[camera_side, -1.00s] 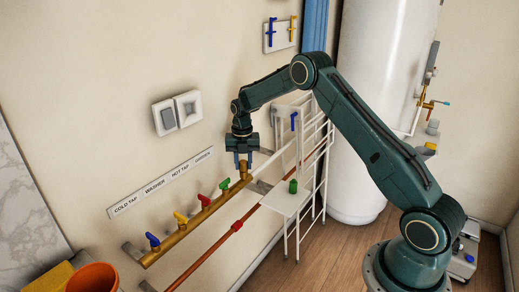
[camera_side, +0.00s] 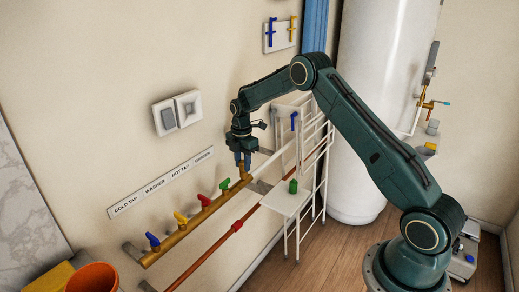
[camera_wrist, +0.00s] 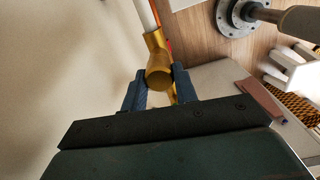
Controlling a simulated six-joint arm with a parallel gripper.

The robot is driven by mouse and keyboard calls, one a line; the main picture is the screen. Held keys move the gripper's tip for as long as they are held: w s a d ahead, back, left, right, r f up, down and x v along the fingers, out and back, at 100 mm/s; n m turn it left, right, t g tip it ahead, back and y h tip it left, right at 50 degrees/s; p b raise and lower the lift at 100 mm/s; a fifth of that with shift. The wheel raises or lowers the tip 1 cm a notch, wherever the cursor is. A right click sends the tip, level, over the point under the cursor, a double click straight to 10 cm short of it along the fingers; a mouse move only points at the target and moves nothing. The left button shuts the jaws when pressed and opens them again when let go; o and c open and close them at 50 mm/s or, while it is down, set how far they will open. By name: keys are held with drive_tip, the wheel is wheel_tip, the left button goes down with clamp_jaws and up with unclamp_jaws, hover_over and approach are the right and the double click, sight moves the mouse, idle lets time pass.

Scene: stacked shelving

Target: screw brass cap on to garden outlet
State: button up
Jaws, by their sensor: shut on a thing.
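The brass manifold (camera_side: 176,240) runs along the wall, with blue, yellow, red and green levers on it. Its upper right end, the garden outlet (camera_side: 243,179), is below the GARDEN label. My gripper (camera_side: 243,164) points down over this end. In the wrist view, my gripper (camera_wrist: 158,80) has its blue fingers on both sides of the round brass cap (camera_wrist: 160,78), shut on it. The cap sits at the end of the brass fitting (camera_wrist: 153,42), in line with it. The seam between cap and outlet is hidden, so I cannot tell how far it is threaded.
A red pipe (camera_side: 205,249) runs below the manifold. A white wire rack (camera_side: 322,170) with a shelf (camera_side: 286,203) and a green cup (camera_side: 293,186) stands close to the right. The label strip (camera_side: 163,183) is on the wall above. An orange bucket (camera_side: 93,277) is at lower left.

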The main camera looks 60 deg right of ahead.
drive_tip(key=shift+m, duration=0.4)
drive_tip(key=shift+m, duration=0.3)
drive_tip(key=m, duration=0.4)
drive_tip(key=shift+w, duration=0.1)
drive_tip(key=m, duration=0.6)
drive_tip(key=shift+d+m, duration=0.1)
drive_tip(key=shift+m, duration=0.3)
drive_tip(key=o, duration=0.7)
